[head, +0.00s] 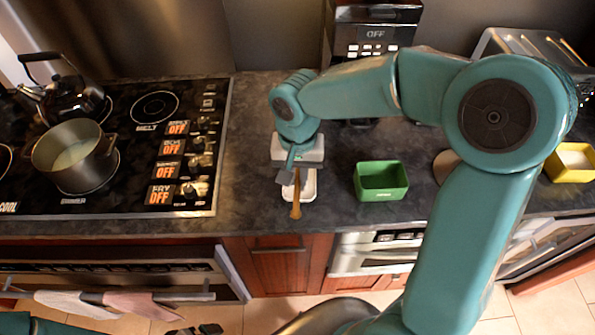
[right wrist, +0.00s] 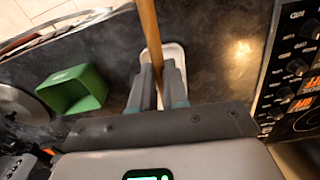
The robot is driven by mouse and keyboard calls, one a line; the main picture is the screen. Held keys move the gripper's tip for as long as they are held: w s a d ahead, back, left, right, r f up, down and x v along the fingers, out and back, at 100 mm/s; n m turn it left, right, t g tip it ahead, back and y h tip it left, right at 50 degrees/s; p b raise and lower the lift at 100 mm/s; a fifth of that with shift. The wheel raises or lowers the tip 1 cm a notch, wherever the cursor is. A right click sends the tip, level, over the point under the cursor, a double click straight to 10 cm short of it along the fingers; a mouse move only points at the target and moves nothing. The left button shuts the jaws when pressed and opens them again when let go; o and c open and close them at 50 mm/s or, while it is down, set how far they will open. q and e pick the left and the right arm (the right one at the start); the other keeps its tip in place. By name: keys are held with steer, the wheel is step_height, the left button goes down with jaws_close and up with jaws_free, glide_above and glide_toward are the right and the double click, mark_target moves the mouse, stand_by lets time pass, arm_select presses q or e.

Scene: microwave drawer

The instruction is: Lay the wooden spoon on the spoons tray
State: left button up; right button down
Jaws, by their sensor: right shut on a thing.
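The wooden spoon shows as a brown handle (head: 296,200) in the head view, pointing toward the counter's front edge. My right gripper (head: 290,176) is shut on it, and the handle (right wrist: 149,40) runs up between the fingers (right wrist: 159,82) in the right wrist view. The spoons tray, a small white tray (head: 309,186), lies on the dark counter under the gripper and spoon. In the right wrist view the white tray (right wrist: 174,52) shows behind the handle. I cannot tell whether the spoon touches the tray. The spoon's other end is hidden.
A green box (head: 381,193) stands right of the tray, and it also shows in the right wrist view (right wrist: 75,101). The stove with a pot (head: 72,153) and a kettle (head: 68,98) is at left. A yellow box (head: 572,176) sits at far right. Counter between stove and tray is clear.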

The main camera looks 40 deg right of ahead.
steer(key=shift+s+d+f+b, duration=0.1)
steer(key=shift+s+f+b, duration=0.15)
steer(key=shift+f+b, duration=0.3)
step_height(320, 180, down, 4)
steer(key=b, duration=0.3)
steer(key=shift+w+r, duration=0.15)
steer(key=shift+r, duration=0.05)
steer(key=shift+f+b, duration=0.35)
step_height(320, 180, down, 3)
steer(key=b, duration=0.2)
steer(key=shift+f+b, duration=0.1)
steer(key=shift+b, duration=0.3)
steer(key=c, duration=1)
jaws_free()
steer(key=o, duration=0.5)
